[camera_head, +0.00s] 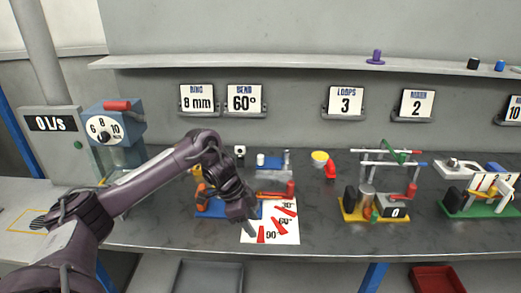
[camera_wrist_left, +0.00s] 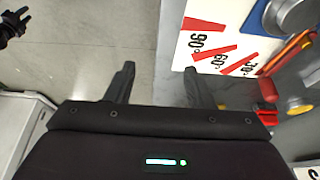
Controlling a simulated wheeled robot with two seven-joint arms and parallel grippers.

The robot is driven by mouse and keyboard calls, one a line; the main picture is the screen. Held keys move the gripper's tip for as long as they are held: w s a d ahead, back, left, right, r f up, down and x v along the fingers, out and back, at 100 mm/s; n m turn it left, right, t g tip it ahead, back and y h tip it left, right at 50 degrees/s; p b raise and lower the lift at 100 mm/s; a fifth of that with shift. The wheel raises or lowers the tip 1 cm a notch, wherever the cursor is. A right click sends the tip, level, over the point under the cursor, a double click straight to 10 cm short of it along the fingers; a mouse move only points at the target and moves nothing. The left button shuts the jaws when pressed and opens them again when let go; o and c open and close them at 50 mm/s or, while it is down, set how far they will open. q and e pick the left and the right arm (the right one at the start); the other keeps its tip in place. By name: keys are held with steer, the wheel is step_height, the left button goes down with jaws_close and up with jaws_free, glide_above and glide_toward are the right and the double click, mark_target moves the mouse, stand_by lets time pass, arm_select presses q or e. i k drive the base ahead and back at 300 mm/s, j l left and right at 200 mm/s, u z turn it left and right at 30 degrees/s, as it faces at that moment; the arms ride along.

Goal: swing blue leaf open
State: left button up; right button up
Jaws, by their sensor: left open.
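The bending station has a blue base (camera_head: 215,208) with orange parts, on the bench left of centre. A blue part of it shows at the top right of the left wrist view (camera_wrist_left: 258,22), cut off by the edge. I cannot make out a separate leaf, as my arm covers part of the station. My left gripper (camera_head: 245,220) is above the card's left edge. In the left wrist view the gripper (camera_wrist_left: 158,82) is open, with nothing between its fingers.
A red-handled bar (camera_head: 275,194) crosses the station's right side. A yellow-based fixture (camera_head: 375,215) stands right of the card. A blue dial box (camera_head: 112,125) is at the left. A dark jointed part (camera_wrist_left: 12,25), apparently my right arm's end, shows small over the floor.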

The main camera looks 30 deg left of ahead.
mark_target(263, 162)
steer(key=i+j, duration=1.15)
